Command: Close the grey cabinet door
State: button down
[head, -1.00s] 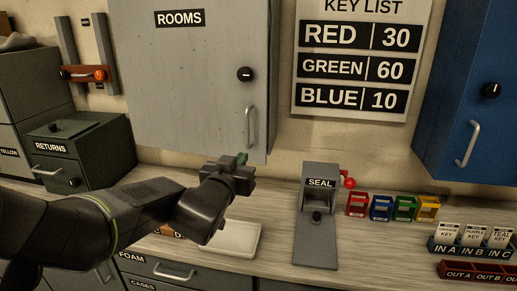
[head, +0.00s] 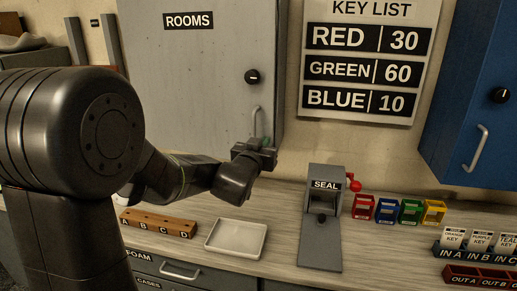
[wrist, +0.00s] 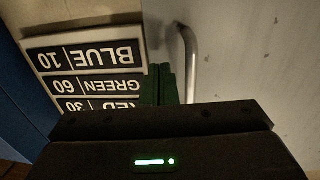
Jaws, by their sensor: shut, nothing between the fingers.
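The grey cabinet, labelled ROOMS, hangs on the wall in the head view. Its door (head: 215,75) looks flush or nearly so; I cannot tell whether a small gap is left. The door has a black knob (head: 252,76) and a vertical bar handle (head: 256,122) near its right edge. The handle also shows in the wrist view (wrist: 188,58). My gripper (head: 262,143) is in front of the door's lower right part, by the handle's lower end. In the wrist view its green fingers (wrist: 160,84) are together and empty, beside the handle; contact with the door is unclear.
A blue cabinet (head: 470,90) hangs at the right. Below on the counter are the SEAL device (head: 322,225), a white tray (head: 236,239), a lettered wooden block (head: 160,222) and several coloured holders (head: 388,210). A key list (head: 366,60) is on the wall.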

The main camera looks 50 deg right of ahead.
jog(key=shift+x, duration=0.75)
